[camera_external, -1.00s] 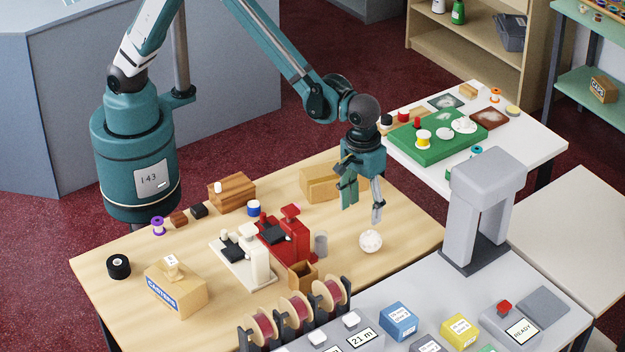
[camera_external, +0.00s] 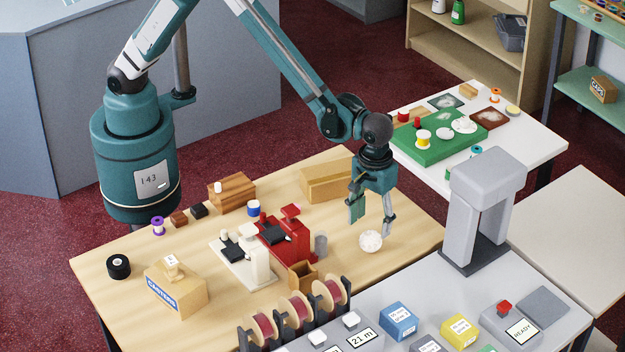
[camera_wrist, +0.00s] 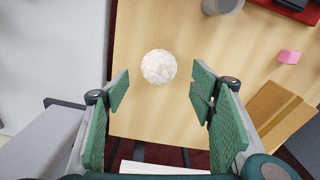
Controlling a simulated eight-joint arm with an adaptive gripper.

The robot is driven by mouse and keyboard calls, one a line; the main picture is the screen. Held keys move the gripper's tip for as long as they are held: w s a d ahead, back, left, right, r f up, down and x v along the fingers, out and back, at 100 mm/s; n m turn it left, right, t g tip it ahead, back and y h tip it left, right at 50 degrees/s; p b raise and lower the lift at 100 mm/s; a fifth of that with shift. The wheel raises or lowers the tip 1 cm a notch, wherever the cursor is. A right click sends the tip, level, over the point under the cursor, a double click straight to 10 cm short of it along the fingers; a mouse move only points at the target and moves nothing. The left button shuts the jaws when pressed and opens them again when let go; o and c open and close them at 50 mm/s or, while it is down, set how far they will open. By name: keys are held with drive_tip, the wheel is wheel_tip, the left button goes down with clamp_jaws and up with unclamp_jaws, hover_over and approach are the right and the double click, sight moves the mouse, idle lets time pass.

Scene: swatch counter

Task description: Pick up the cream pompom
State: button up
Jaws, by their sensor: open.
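The cream pompom (camera_external: 370,241) is a small round ball on the wooden table, near its right corner. My gripper (camera_external: 371,220) is open and empty, with its fingertips just above and around the pompom in the external view. In the wrist view the pompom (camera_wrist: 158,67) sits on the bare wood, ahead of and between the two green finger pads of my gripper (camera_wrist: 158,88). It lies a little beyond the fingertips there, and I see no contact.
A grey cup (camera_external: 320,245) and a red press (camera_external: 286,232) stand left of the pompom. A small open wooden box (camera_external: 302,276) is nearer the front. A grey arch-shaped device (camera_external: 484,205) stands to the right. A cardboard box (camera_external: 328,183) lies behind.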

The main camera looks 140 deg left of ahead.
sight(371, 232)
drive_tip(key=shift+f, duration=0.5)
drive_tip(key=shift+f, duration=2.6)
drive_tip(key=c, duration=0.8)
